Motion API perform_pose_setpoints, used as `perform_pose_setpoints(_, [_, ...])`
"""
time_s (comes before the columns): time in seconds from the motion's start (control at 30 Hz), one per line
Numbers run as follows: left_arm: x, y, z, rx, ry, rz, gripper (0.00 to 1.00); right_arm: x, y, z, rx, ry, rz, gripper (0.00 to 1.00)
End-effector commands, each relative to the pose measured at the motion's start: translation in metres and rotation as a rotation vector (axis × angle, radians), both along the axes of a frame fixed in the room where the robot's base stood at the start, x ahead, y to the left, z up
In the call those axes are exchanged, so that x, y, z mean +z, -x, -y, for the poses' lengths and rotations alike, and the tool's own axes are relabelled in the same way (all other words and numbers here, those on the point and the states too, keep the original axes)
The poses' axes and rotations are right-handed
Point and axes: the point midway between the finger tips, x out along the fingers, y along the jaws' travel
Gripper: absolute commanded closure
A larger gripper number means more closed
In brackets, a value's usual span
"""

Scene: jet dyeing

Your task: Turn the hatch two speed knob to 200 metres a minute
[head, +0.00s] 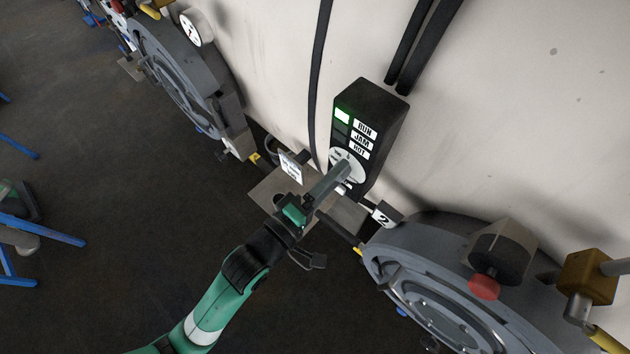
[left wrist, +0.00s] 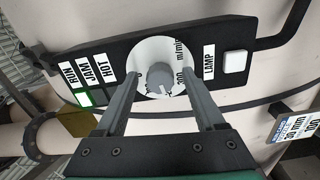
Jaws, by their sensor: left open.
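The speed knob (left wrist: 160,75) is a grey round knob on a white dial (left wrist: 146,60) marked "m/min", with 0 at the left and 200 at the right in the left wrist view. A small pale mark shows at the knob's lower edge; its exact reading is unclear. The dial sits on a black control box (head: 378,110), beside a "2" plate (head: 384,216). My left gripper (head: 343,172) is open at the dial, partly hiding it in the head view. In the left wrist view its fingers (left wrist: 161,82) stand either side of the knob; contact cannot be told. My right gripper is out of view.
RUN, JAM and HOT labels (head: 362,140) sit above the dial, with a green light lit beside RUN. The left wrist view shows a LAMP button (left wrist: 235,62). Round grey hatches (head: 185,80) flank the box, one with a red knob (head: 484,287). A small card (head: 290,167) stands left.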

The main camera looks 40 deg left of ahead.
Motion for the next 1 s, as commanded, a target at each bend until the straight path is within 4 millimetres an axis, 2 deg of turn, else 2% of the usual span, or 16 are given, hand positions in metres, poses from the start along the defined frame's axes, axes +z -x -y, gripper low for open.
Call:
perform_pose_setpoints(0.17, [-0.002,0.017,-0.002,0.000,0.000,-0.002,0.29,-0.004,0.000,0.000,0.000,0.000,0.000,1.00])
perform_pose_setpoints(0.4, [-0.004,0.074,-0.010,-0.001,0.000,-0.003,0.29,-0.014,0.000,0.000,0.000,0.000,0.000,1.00])
perform_pose_setpoints(0.6, [-0.002,0.107,-0.014,-0.001,-0.001,-0.003,0.29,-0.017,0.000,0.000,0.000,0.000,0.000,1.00])
perform_pose_setpoints(0.73, [-0.001,0.115,-0.015,0.000,0.000,-0.002,0.29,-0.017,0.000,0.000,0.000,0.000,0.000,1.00])
perform_pose_setpoints(1.0, [0.000,0.115,-0.016,0.000,0.000,0.000,0.29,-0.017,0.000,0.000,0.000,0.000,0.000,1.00])
